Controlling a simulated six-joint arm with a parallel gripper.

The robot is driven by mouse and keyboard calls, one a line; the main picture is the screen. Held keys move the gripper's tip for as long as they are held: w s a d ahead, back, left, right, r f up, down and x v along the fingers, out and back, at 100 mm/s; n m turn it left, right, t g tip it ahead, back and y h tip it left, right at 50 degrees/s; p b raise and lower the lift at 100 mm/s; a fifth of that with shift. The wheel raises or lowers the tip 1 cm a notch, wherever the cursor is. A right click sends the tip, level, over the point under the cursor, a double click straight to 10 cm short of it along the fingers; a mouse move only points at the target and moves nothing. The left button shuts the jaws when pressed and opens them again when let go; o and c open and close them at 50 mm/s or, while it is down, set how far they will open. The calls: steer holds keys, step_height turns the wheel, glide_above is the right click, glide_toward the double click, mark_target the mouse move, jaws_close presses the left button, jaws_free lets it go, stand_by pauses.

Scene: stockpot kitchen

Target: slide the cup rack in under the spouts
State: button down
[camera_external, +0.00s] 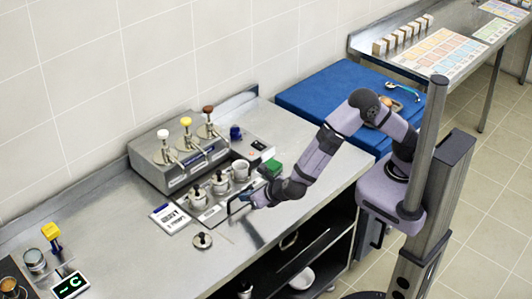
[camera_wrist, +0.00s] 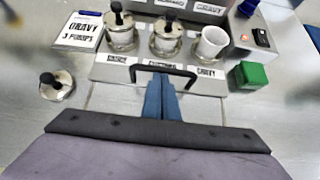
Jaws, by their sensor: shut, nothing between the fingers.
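The cup rack (camera_external: 212,215) is a grey tray on the counter in front of the pump dispenser (camera_external: 164,178). In the wrist view the rack (camera_wrist: 108,72) carries three cups in a row: two with black-knobbed lids (camera_wrist: 120,32) (camera_wrist: 166,36) and an open white one (camera_wrist: 212,42). A black handle (camera_wrist: 180,69) stands at its near edge. My gripper (camera_wrist: 160,82) is shut and empty, its blue fingertips close to the middle of the handle bar; contact cannot be told. It also shows in the external view (camera_external: 256,201). The dispenser has three pumps with white, yellow and brown knobs.
A green block (camera_wrist: 250,75) and a switch box (camera_wrist: 254,36) stand to the right.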

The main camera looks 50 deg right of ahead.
mark_target(236, 203)
steer(key=w, duration=0.6)
steer(key=shift+w, duration=0.2)
steer(key=shift+w+r, duration=0.1)
steer(key=shift+r, duration=0.05)
steer(key=shift+s+f+b, duration=0.25)
steer(key=shift+s+b, duration=0.05)
steer(key=shift+s, duration=0.15)
steer(key=s, duration=0.4)
steer(key=shift+a+f+b, duration=0.1)
steer(key=shift+f+b, duration=0.05)
steer(key=shift+b, duration=0.25)
steer(key=b+v, duration=0.1)
steer(key=v, duration=0.8)
steer(key=shift+s, duration=0.15)
